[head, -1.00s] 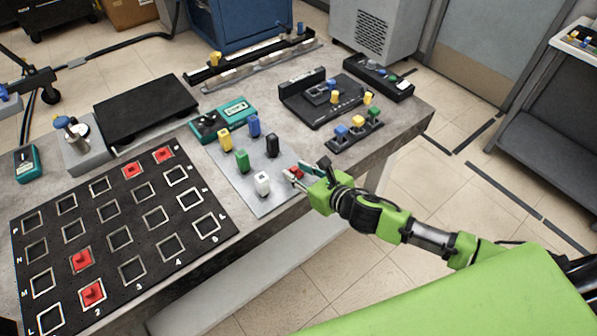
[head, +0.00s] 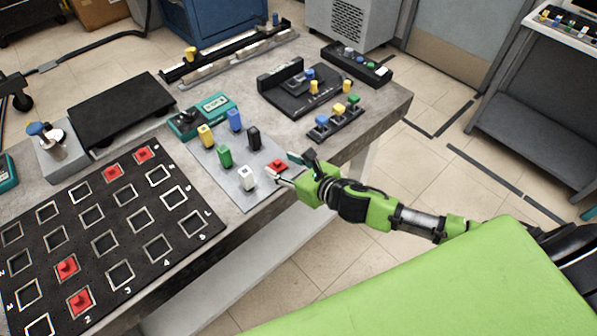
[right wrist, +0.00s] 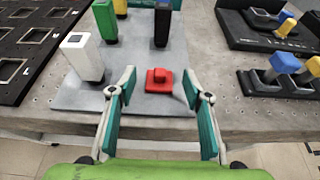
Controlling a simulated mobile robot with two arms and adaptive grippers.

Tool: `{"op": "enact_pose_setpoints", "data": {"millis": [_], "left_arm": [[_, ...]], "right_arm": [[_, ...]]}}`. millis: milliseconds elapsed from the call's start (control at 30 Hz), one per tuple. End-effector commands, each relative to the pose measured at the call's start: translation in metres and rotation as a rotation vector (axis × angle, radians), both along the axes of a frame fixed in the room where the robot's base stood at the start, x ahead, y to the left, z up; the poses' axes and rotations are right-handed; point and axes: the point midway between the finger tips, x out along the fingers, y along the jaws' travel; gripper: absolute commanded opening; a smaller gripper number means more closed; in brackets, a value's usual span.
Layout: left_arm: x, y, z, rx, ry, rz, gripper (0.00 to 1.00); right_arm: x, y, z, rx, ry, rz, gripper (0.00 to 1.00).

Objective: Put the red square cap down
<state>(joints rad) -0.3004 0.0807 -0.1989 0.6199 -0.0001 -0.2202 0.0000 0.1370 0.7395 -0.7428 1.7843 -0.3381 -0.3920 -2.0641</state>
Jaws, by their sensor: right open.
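The red square cap (head: 277,166) sits on the grey metal plate (head: 218,172), near the plate's front right edge. In the right wrist view the cap (right wrist: 159,80) lies flat, knob up, between and just beyond my fingertips. My right gripper (head: 285,167) is open around the near side of the cap; its two teal fingers (right wrist: 162,88) stand apart with gaps on both sides of the cap. My left gripper is not in view.
White, green, yellow, blue and black blocks (head: 247,178) stand on the plate close by. A black lettered grid board (head: 142,248) with several red caps lies at left. The table's front edge is just below the gripper.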

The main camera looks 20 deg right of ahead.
Motion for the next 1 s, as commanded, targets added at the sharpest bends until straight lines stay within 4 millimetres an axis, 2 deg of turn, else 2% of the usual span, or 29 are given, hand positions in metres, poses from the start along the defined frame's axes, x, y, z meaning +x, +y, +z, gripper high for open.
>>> {"op": "enact_pose_setpoints", "data": {"millis": [300, 500, 700, 1000], "left_arm": [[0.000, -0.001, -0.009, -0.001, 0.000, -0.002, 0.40], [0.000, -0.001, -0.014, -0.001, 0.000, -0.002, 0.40], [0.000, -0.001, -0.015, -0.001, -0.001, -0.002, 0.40], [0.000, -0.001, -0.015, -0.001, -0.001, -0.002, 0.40]], "right_arm": [[-0.057, -0.021, 0.022, -0.004, 0.002, 0.002, 0.45], [-0.083, -0.031, 0.035, -0.003, 0.001, 0.000, 0.45], [-0.093, -0.034, 0.041, 0.000, -0.001, 0.001, 0.45], [-0.093, -0.035, 0.040, 0.007, 0.004, -0.007, 0.45]]}}
